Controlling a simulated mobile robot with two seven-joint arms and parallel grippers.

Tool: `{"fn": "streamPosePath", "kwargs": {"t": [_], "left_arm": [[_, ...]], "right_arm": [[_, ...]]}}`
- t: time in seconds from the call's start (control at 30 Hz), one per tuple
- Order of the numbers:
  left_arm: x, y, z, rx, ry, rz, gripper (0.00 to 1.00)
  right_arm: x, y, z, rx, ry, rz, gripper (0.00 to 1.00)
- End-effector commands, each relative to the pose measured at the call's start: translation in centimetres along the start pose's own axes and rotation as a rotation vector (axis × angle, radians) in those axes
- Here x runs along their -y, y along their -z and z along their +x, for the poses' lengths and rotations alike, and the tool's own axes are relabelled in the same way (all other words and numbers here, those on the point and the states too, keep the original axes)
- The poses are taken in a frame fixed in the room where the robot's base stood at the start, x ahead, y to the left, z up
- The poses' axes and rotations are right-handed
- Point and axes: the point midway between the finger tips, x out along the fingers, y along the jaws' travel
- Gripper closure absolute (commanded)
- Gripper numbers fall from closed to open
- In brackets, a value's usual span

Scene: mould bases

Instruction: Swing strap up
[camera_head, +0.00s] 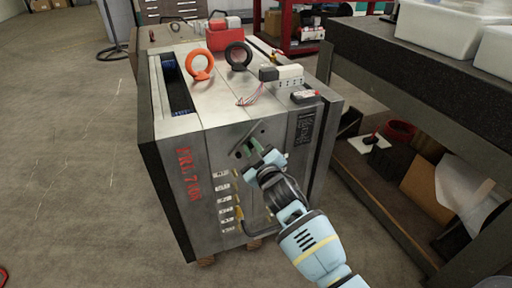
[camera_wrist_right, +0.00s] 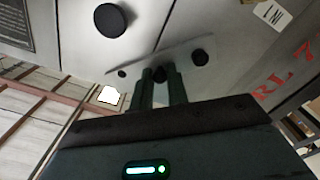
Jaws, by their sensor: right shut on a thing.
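The mould base (camera_head: 190,150) is a large grey steel block with red lettering on its front face. The strap (camera_head: 249,136) is a small grey metal bar high on that face, tilted up to the right in the head view. In the right wrist view the strap (camera_wrist_right: 188,52) crosses behind my fingertips, with a dark round bolt near its end. My right gripper (camera_head: 254,152) is at the strap, its fingers (camera_wrist_right: 160,88) close together and shut on it. The fingers hide part of the strap. My left gripper is not in view.
An orange eyebolt (camera_head: 201,66) and a black eyebolt (camera_head: 238,56) stand on top, near a white connector block (camera_head: 282,74). Several hose fittings (camera_head: 224,200) line the front face. A dark shelf bench (camera_head: 400,85) stands close on the right; floor is free on the left.

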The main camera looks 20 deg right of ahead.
Motion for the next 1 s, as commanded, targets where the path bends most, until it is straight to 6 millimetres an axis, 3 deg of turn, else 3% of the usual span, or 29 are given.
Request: {"fn": "streamPosePath", "kwargs": {"t": [0.03, 0.6, 1.0], "left_arm": [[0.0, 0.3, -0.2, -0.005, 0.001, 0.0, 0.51], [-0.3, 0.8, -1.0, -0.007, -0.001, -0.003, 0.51], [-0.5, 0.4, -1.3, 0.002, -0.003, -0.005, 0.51]], "right_arm": [[-0.1, 1.0, 0.1, -0.013, -0.002, -0.041, 1.0], [1.3, 3.2, 0.1, -0.016, -0.004, -0.553, 1.0], [2.2, 3.9, 0.1, -0.016, -0.004, -0.751, 1.0]]}}
